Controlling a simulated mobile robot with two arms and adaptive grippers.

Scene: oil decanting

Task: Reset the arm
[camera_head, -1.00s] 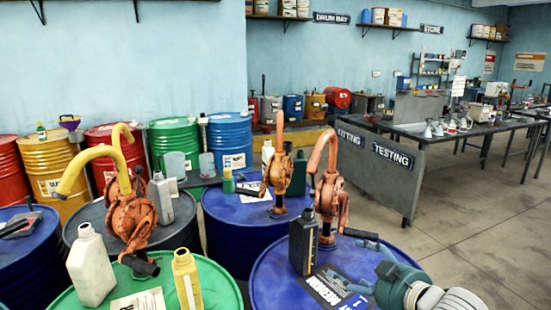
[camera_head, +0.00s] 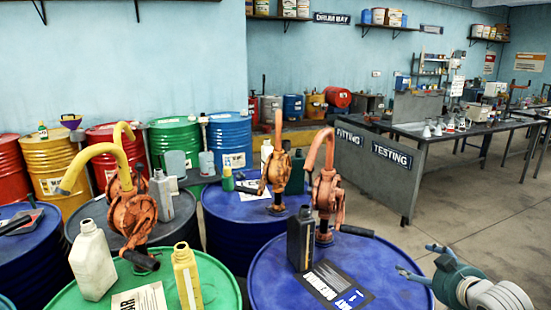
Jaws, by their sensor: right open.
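My right gripper (camera_head: 416,259) is at the lower right. Its fingers are spread apart and empty, pointing left over the right edge of the near blue drum (camera_head: 275,281). A dark grey bottle (camera_head: 301,240) stands upright on that drum, well left of the fingers and apart from them. A dark label sheet (camera_head: 332,287) lies on the drum top in front of the bottle. An orange hand pump (camera_head: 326,195) rises behind the bottle, its black-gripped handle pointing right. My left gripper is not in view.
A green drum (camera_head: 62,300) at the front left holds a white jug (camera_head: 92,262) and a yellow bottle (camera_head: 187,275). More pumps stand on drums behind, one with a yellow hose (camera_head: 85,160). The floor (camera_head: 480,225) right of the drums is clear up to the testing bench (camera_head: 392,155).

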